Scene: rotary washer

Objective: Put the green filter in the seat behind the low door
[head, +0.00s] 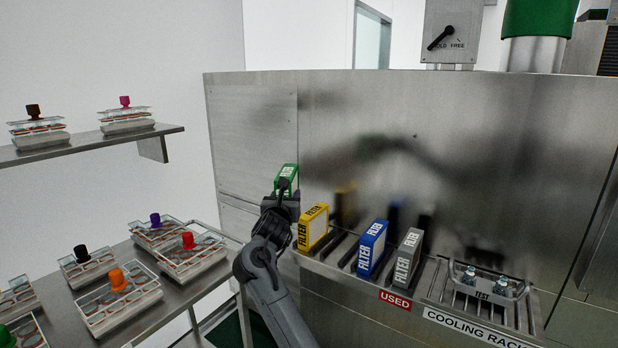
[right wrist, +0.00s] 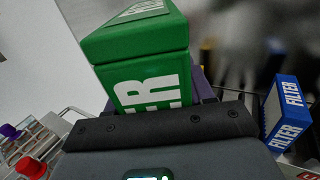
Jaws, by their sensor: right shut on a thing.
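The green filter (head: 288,178) is a box with white lettering, held up in front of the left part of the steel washer front. My right gripper (head: 283,198) is shut on its lower part. The right wrist view shows the green filter (right wrist: 140,62) upright and slightly tilted above the gripper's dark body, which hides its lower end. A flat panel (head: 250,140) with a seam lies on the washer's left part, with a lower section (head: 235,212) below the seam. No open door or seat shows, and I cannot tell which part is the low door. My left gripper is out of view.
Yellow (head: 312,228), blue (head: 371,248) and grey (head: 408,257) filters stand in the ledge rack to the right, marked USED. A cooling rack (head: 480,290) with vials is farther right. Shelves at left hold several capped trays (head: 120,300).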

